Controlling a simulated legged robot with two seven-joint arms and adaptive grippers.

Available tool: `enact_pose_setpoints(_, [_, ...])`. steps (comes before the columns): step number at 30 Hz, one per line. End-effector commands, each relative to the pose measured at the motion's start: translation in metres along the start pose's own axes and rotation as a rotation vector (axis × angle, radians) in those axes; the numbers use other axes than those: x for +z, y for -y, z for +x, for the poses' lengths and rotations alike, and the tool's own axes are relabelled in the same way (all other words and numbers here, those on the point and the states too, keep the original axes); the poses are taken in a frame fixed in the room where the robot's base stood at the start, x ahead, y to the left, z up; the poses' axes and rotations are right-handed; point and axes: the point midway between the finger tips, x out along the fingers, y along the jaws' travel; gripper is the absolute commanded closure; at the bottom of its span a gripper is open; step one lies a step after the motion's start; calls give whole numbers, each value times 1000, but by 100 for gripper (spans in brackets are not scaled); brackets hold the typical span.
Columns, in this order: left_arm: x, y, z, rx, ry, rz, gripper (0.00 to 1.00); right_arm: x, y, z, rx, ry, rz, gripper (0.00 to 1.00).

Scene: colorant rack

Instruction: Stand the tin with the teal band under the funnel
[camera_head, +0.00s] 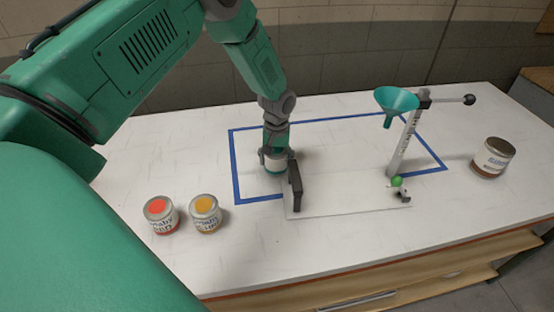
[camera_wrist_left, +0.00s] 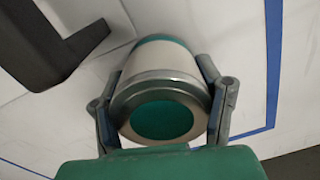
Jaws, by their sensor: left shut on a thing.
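The tin with the teal band (camera_wrist_left: 163,80) is between the two fingers of my left gripper (camera_wrist_left: 165,105), which is shut on it. The tin is white and silver with a teal disc on its lid. In the head view my left gripper (camera_head: 276,157) holds the tin (camera_head: 276,168) inside the blue outline, at its left part; I cannot tell whether the tin touches the table. The teal funnel (camera_head: 396,101) is held on a grey post (camera_head: 404,142) to the right, well apart from the tin. My right gripper is not in view.
A green-knobbed part (camera_head: 397,182) is at the post's foot. Red (camera_head: 160,214) and yellow (camera_head: 205,213) tins stand front left; a brown tin (camera_head: 492,157) stands right.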

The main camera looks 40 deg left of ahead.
Motion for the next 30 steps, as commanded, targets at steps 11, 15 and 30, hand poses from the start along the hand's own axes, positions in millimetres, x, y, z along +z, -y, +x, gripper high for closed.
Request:
enact_pose_setpoints(11, [-1,0,7,2,0,-1,17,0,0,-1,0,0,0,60])
enact_pose_setpoints(15, [-1,0,7,2,0,-1,17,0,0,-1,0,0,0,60])
enact_pose_setpoints(30, [-2,-1,-54,3,-5,-1,17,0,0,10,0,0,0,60])
